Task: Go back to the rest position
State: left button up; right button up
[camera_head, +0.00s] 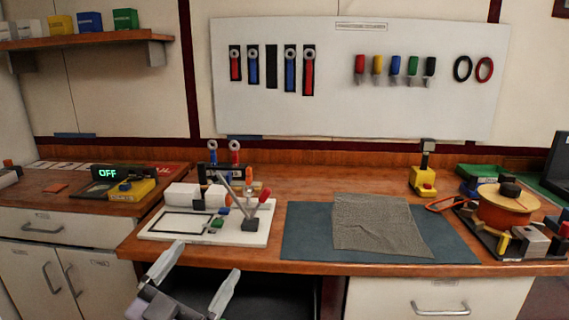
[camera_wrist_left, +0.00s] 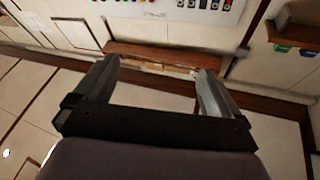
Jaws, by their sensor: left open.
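My left gripper (camera_head: 194,286) shows at the lower left of the head view, in front of the bench's front edge. Its two fingers are spread apart with nothing between them. In the left wrist view the same gripper (camera_wrist_left: 158,82) is open and empty, with the wall and a wooden ledge beyond it. My right gripper is in neither view.
The wooden bench (camera_head: 290,190) holds a white board (camera_head: 165,235) with tools, a blue mat (camera_head: 305,240) with a grey cloth (camera_head: 375,222), a yellow device (camera_head: 423,180) and an orange spool (camera_head: 500,207). Drawers (camera_head: 440,300) are below. A tool panel (camera_head: 340,110) hangs behind.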

pick_arm(q)
jog(key=s+a+f+n+g+y, duration=0.3)
jog(key=a+f+n+g+y, duration=0.15)
jog(key=f, duration=0.35)
jog(key=s+a+f+n+g+y, duration=0.35)
jog(key=a+f+y, duration=0.2)
jog(key=f, duration=0.25)
jog(key=s+f+m+g+h, duration=0.1)
jog(key=s+f+g, duration=0.35)
jog(key=s, duration=0.45)
jog(key=s+f+m+g, duration=0.1)
jog(key=s+f+g, duration=0.35)
jog(key=s, duration=0.45)
jog(key=w+d+f+t+h+p, duration=0.1)
jog(key=w+d+f+t+h, duration=0.1)
jog(key=w+f+t, duration=0.4)
jog(key=shift+w+d+f+t, duration=0.25)
jog(key=shift+d+f+t, duration=0.15)
jog(key=shift+f+t, duration=0.4)
